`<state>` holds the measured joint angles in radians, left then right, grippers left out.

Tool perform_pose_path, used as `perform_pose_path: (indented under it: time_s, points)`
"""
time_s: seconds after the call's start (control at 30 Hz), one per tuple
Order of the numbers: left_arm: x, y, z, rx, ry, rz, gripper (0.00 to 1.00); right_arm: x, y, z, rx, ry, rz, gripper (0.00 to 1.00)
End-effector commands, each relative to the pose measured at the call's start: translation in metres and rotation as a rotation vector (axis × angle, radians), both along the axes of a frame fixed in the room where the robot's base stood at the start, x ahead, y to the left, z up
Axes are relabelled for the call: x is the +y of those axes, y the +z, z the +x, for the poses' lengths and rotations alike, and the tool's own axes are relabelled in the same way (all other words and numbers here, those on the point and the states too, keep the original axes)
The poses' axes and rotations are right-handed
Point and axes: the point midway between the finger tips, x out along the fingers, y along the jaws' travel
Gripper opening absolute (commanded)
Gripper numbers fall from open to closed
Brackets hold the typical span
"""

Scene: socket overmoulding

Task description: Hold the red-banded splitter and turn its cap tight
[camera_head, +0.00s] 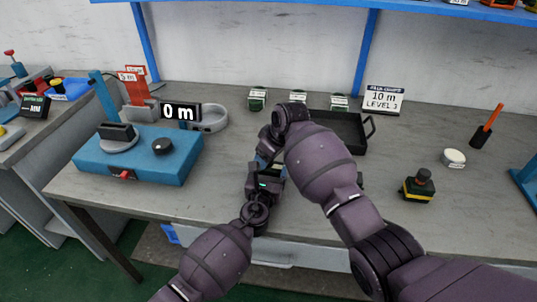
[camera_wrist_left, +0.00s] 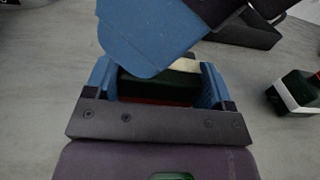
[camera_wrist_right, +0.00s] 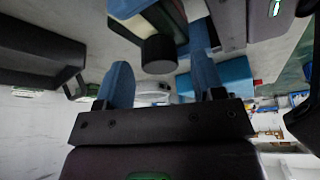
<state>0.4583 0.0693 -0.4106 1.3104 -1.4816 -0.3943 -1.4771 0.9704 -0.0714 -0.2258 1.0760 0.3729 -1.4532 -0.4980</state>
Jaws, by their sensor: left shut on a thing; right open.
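My left gripper (camera_wrist_left: 155,85) is shut on the red-banded splitter (camera_wrist_left: 150,89), a dark green block with a red strip low between the blue fingers. In the head view my left gripper (camera_head: 267,172) holds it above the bench's front, and my arms mostly hide it. In the right wrist view the black cap (camera_wrist_right: 158,54) sticks out from the held splitter. My right gripper (camera_wrist_right: 162,80) is open, its blue fingers either side of the cap's free end, with no clear contact. A blue right finger covers part of the splitter in the left wrist view.
A yellow-banded splitter (camera_head: 418,188) stands at the bench's right; a white-banded one (camera_wrist_left: 293,93) is right of my left gripper. A black tray (camera_head: 368,136) lies behind my arms. A blue machine (camera_head: 140,160) stands left. The bench between tray and yellow-banded splitter is clear.

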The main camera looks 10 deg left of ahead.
Motion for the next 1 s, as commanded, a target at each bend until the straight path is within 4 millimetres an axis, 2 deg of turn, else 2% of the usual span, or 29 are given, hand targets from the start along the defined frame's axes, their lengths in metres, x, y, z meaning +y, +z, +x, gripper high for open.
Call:
perform_pose_path:
  time_s: [0.17, 0.33, 0.7, 1.0]
  points:
    - [-0.001, 0.002, 0.0, -0.003, -0.001, -0.001, 0.53, -0.001, 0.0, 0.0, 0.0, -0.001, -0.001, 0.62]
    - [-0.001, 0.002, 0.0, -0.004, -0.002, -0.001, 0.53, -0.006, 0.012, -0.002, -0.002, -0.001, -0.001, 0.62]
    - [-0.001, 0.003, 0.0, -0.005, -0.002, -0.002, 0.53, -0.027, 0.074, -0.016, -0.004, 0.0, 0.0, 0.62]
    - [-0.001, 0.003, 0.0, -0.004, -0.002, -0.001, 0.53, -0.038, 0.107, -0.023, -0.001, 0.0, 0.0, 0.62]
